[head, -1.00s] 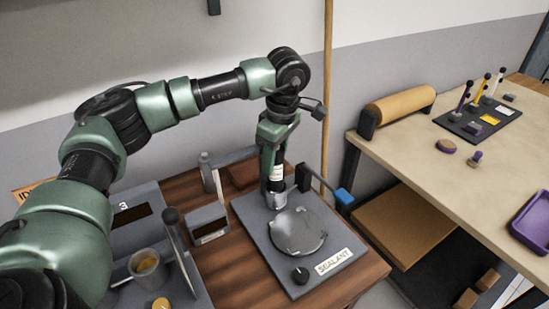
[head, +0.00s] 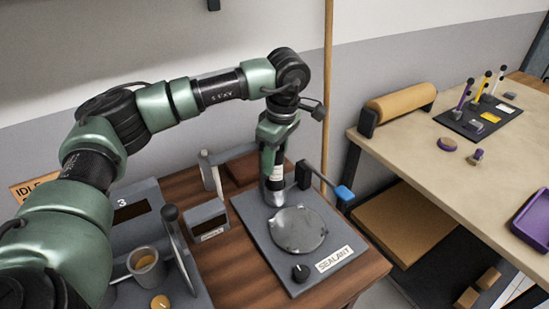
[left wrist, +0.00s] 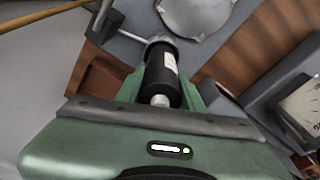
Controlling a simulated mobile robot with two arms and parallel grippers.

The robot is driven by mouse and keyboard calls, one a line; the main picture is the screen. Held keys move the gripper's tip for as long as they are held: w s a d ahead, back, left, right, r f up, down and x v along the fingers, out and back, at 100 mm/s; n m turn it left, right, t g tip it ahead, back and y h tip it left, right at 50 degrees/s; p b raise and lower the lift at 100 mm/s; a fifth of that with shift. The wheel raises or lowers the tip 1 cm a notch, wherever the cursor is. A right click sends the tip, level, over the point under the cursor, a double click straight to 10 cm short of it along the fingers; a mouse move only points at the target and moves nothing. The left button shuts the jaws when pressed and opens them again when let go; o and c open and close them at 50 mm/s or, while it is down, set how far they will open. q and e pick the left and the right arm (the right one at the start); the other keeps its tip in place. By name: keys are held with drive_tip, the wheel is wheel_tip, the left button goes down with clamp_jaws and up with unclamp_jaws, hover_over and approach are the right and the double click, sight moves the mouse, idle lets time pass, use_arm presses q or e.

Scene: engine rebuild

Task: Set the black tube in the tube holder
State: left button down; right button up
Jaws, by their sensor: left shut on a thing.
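My left gripper (head: 272,165) points down at the back of the sealant plate and is shut on the black tube (left wrist: 164,78), which carries a white label. In the head view the fingers hide most of the tube. The tube holder, a grey round cup (head: 275,193), stands on the plate directly under the gripper. In the left wrist view the tube's far end meets the holder's grey rim (left wrist: 161,41) and seems to be in its mouth. How deep it sits cannot be told. My right gripper is not in view.
The sealant plate (head: 262,234) bears a round metal disc (head: 298,230), a black knob (head: 300,273) and a blue-ended lever (head: 343,193) close right of the gripper. A small grey box (head: 207,221) stands to the left. A workbench (head: 420,150) stands at right.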

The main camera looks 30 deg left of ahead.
use_arm(q)
drive_tip(key=shift+f+b, duration=0.45)
drive_tip(key=shift+f, duration=0.25)
drive_tip(key=shift+f, duration=0.15)
drive_tip(key=shift+f+b, duration=1)
drive_tip(key=shift+f, duration=0.35)
idle(0.5)
drive_tip(key=c, duration=0.8)
unclamp_jaws()
drive_tip(key=shift+r+p, duration=2.3)
drive_tip(key=shift+r, duration=1.5)
